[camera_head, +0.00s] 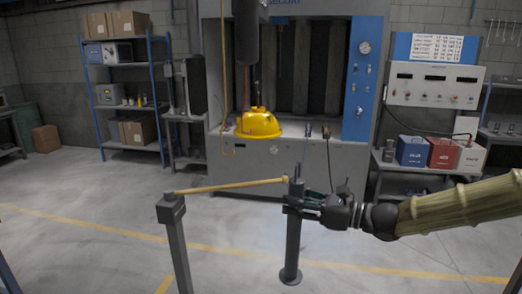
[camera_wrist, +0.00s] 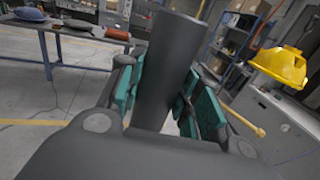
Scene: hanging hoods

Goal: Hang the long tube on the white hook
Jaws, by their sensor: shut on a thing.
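A long dark grey tube (camera_head: 294,235) is upright in front of me, with a wider round lower end; whether that end touches the floor I cannot tell. My gripper (camera_head: 296,201) comes from the right and is shut on the tube near its top. In the wrist view the tube (camera_wrist: 165,70) stands between the teal finger pads of my gripper (camera_wrist: 160,98). A tan rod (camera_head: 230,186) juts right from a grey post (camera_head: 176,240), its knobbed end close to the tube's top. Small pale hooks (camera_head: 500,30) hang on the back wall; I cannot tell whether one is the white hook.
A yellow hood (camera_head: 259,123) sits on the grey machine's ledge behind. A blue-framed shelf (camera_head: 98,100) with boxes stands at the back left. Blue, red and white boxes (camera_head: 442,153) stand on a bench at the right. The floor around the post is mostly clear.

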